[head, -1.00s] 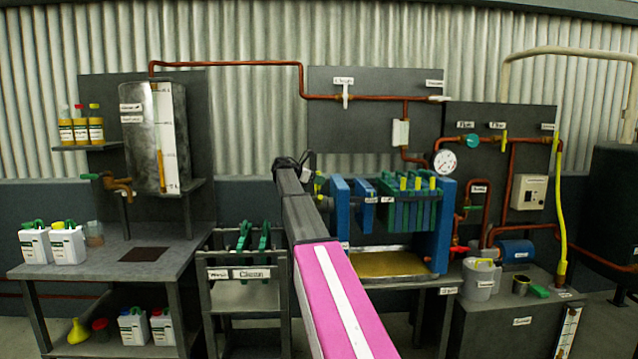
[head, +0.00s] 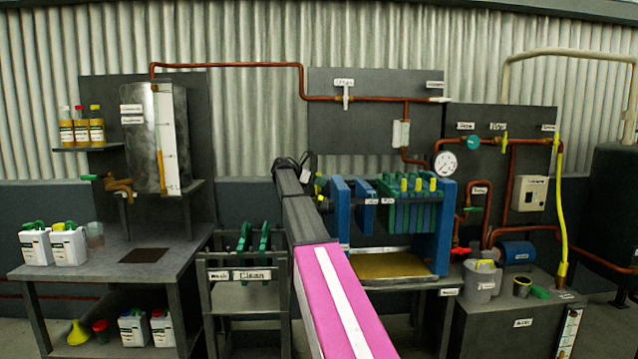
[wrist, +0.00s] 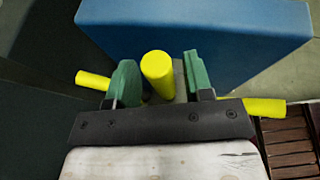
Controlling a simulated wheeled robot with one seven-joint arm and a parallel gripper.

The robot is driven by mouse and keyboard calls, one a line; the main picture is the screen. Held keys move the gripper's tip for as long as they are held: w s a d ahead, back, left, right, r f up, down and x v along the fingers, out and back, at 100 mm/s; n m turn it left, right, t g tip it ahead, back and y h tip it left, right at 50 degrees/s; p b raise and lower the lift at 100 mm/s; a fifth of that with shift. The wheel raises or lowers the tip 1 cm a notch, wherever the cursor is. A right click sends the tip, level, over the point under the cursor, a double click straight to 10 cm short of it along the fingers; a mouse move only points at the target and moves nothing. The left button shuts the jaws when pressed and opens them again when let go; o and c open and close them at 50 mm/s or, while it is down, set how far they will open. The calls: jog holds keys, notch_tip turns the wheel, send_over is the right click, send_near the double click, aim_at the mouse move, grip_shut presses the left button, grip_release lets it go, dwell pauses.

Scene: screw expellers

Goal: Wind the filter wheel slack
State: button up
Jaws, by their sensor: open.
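The filter wheel shows in the wrist view as yellow handles: an upright one (wrist: 157,72), one to the left (wrist: 93,80) and one to the right (wrist: 265,108). My gripper (wrist: 159,68) is open, with a green finger on each side of the upright handle. I cannot tell whether either finger touches it. The wheel's hub is mostly hidden by my gripper. A blue end plate (wrist: 195,35) stands just behind the wheel. In the head view my arm hides most of the wheel and gripper, left of the filter press's blue end plate (head: 341,208).
A rack (head: 240,275) stands left of my arm. A bench (head: 85,262) with bottles is farther left. A pump bench (head: 510,310) is right.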

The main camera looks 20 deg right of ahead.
jog(key=v, duration=1)
jog(key=shift+a, duration=0.25)
jog(key=shift+w+r, duration=0.1)
